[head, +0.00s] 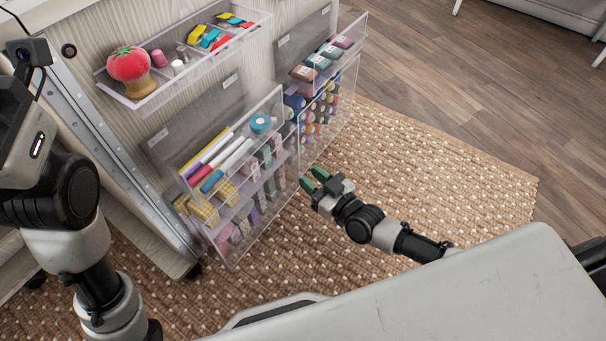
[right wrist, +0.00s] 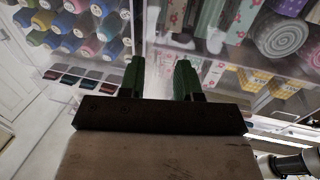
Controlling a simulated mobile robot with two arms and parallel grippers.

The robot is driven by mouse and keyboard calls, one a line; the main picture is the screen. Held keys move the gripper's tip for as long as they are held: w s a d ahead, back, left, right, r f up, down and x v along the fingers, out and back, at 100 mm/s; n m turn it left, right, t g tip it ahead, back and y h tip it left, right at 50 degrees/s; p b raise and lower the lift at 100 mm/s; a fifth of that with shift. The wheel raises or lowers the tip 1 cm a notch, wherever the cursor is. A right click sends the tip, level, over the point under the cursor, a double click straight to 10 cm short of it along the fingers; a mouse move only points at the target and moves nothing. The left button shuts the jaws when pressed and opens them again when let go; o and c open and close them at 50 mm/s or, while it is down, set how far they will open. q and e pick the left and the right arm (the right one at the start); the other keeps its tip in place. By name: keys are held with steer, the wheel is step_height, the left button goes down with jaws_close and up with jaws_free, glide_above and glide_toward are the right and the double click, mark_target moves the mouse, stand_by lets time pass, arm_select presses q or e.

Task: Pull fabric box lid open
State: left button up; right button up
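The fabric box (head: 235,232) is a clear compartment low on the left cabinet panel in the head view, with rolled and folded fabrics inside. Its clear front looks closed, though the see-through edges make this hard to tell. In the right wrist view, patterned fabric rolls (right wrist: 278,38) show behind clear plastic at the upper right. My right gripper (head: 312,179) is just right of this box, its green fingers pointing at the cabinet. In the right wrist view the fingers (right wrist: 160,70) are apart with nothing between them. I cannot tell whether they touch the plastic. My left arm shows at the left; its fingers are not visible.
A clear box of thread spools (head: 325,115) is right of the fabric box. The woven rug (head: 440,165) is clear at right.

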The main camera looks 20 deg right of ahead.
mark_target(304, 171)
steer(key=shift+b+x, duration=0.45)
steer(key=shift+x, duration=1.15)
jaws_close()
